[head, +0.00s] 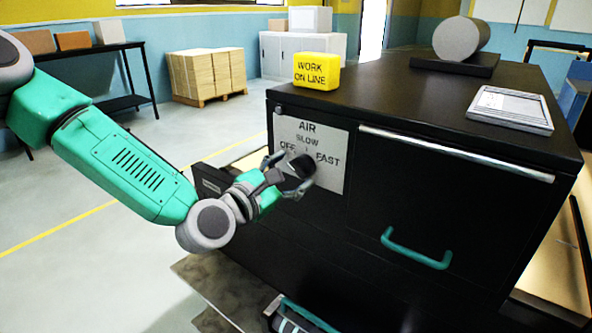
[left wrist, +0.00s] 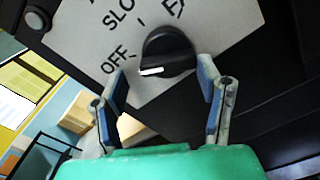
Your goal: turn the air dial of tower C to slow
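The air dial (left wrist: 170,48) is a round black knob with a white pointer mark, on a pale plate (head: 335,150) lettered AIR, OFF, SLOW and FAST. In the left wrist view the mark points left, roughly toward OFF. My left gripper (left wrist: 162,70) is open, with one blue-padded finger on each side of the knob's near part. In the head view the left gripper (head: 289,172) is at the plate and partly hides the dial and the lettering. My right gripper is not identifiable in view.
The plate is on a black cabinet (head: 450,205) with a silver rail (head: 455,152) and a green handle (head: 415,250). On top are a yellow WORK ON LINE block (head: 316,71), a grey roll (head: 460,38) and a white framed panel (head: 510,109). Open floor lies left.

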